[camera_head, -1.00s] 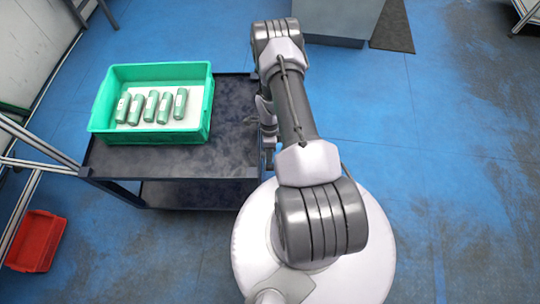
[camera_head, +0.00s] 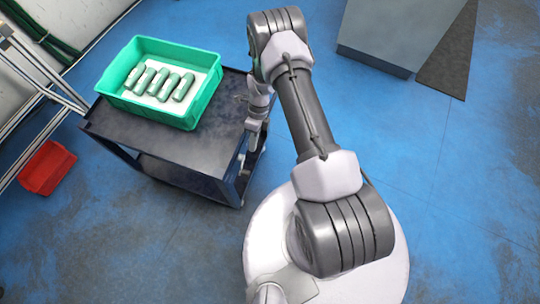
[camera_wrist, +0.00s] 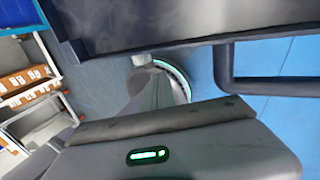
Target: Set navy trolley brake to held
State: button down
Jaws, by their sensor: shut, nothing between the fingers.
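The navy trolley (camera_head: 175,176) stands left of my arm in the head view, with a dark flat top and a lower shelf. Its dark edge (camera_wrist: 180,25) and a looped dark bar (camera_wrist: 268,84) cross the top and right of the wrist view. I cannot make out a brake lever or its setting. My gripper (camera_head: 247,160) hangs beside the trolley's right side in the head view, small and partly hidden by my arm. Its grey body with a green light fills the bottom of the wrist view. It is shut and empty; I cannot tell whether it touches the trolley.
A green crate (camera_head: 150,108) with several green cylinders sits on the trolley. A red bin (camera_head: 47,168) lies on the floor at left. A grey cabinet (camera_head: 385,35) and dark mat (camera_head: 447,50) are at the back. Shelves with boxes (camera_wrist: 25,80) show at left. Blue floor at right is clear.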

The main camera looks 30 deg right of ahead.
jog(key=a+b+x, duration=0.1)
jog(key=b+x, duration=0.2)
jog(key=x, duration=0.6)
jog(key=shift+w+f, duration=0.15)
jog(key=shift+f, duration=0.15)
